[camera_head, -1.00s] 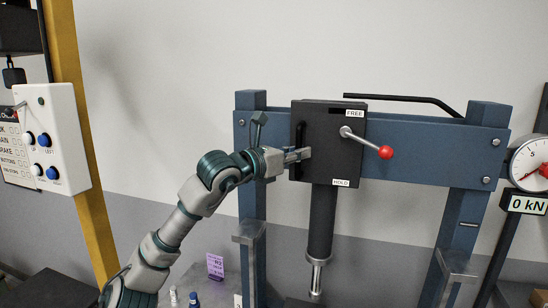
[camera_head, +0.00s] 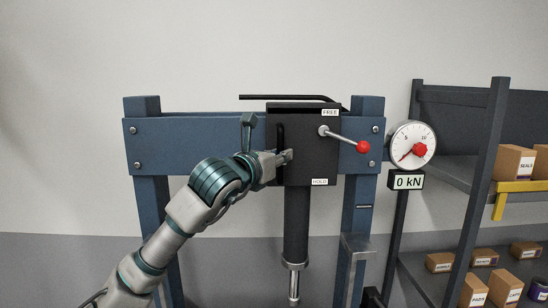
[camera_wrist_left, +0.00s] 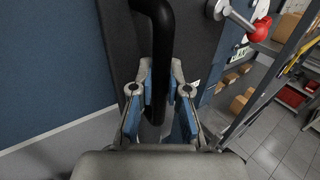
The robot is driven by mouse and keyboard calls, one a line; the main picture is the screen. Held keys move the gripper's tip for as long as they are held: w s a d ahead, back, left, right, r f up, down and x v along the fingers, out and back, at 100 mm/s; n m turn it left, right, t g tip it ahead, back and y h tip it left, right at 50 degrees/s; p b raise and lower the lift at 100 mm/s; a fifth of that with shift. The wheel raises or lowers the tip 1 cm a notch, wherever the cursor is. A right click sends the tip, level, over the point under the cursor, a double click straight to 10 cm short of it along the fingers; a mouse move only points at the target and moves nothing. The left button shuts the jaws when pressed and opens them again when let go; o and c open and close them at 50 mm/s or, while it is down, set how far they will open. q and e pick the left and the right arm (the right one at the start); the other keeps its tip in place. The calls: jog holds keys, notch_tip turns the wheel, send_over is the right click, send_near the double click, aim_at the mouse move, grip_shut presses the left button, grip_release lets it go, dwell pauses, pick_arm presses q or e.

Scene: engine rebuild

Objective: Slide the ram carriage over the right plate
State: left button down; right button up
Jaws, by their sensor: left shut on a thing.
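The ram carriage (camera_head: 303,165) is a black box on the blue press beam (camera_head: 195,135), right of the beam's middle. Its ram (camera_head: 296,225) hangs down with a bright rod at the bottom end. My left gripper (camera_head: 285,157) is shut on the carriage's black upright handle (camera_wrist_left: 162,40), with a finger on each side of it in the wrist view. A lever with a red knob (camera_head: 362,147) points right and slightly down, between the FREE and HOLD labels. A grey metal piece (camera_head: 357,246) shows at the right post; I cannot tell if it is the right plate. My right gripper is out of view.
A dial gauge (camera_head: 412,145) and a "0 kN" display (camera_head: 407,180) stand right of the beam. A shelf rack (camera_head: 480,190) with cardboard boxes (camera_head: 514,162) is at the far right. A bent black bar (camera_head: 265,97) runs above the beam.

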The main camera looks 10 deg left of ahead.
pick_arm(q)
jog(key=shift+r, duration=0.1)
jog(key=c, duration=1.1)
grip_release()
jog(key=shift+w+d, duration=0.1)
jog(key=shift+d, duration=0.15)
jog(key=shift+c, duration=0.2)
jog(key=v, duration=1.1)
jog(key=shift+s+a, duration=0.15)
jog(key=shift+s, duration=0.15)
